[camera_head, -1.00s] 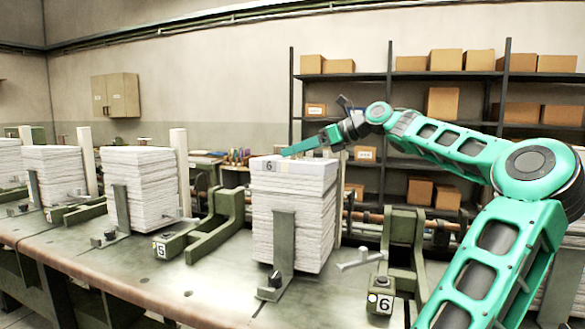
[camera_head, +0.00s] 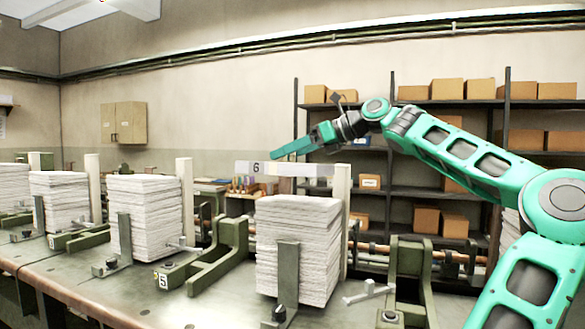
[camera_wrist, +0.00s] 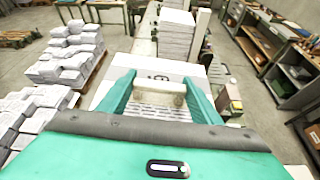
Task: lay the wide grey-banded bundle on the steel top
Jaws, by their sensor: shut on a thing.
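My gripper (camera_head: 285,153) is shut on a flat white bundle (camera_head: 246,168) marked 6, held level a little above stack 6 (camera_head: 297,255). In the wrist view both green fingers (camera_wrist: 158,92) straddle the bundle (camera_wrist: 147,72), with a cream block between them and the 6 facing the camera. A greyish part shows at the bundle's right end in the head view; I cannot tell clearly whether it is the grey band. The long grey machine bed (camera_head: 205,302) carries the stacks; I cannot tell whether it is the steel top.
Other paper stacks (camera_head: 145,215) stand to the left, with green brackets and upright posts (camera_head: 185,200) between them. Shelves with cardboard boxes (camera_head: 447,92) stand behind. In the wrist view, pallets of bundles (camera_wrist: 68,55) lie at left and benches (camera_wrist: 258,45) stand at right.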

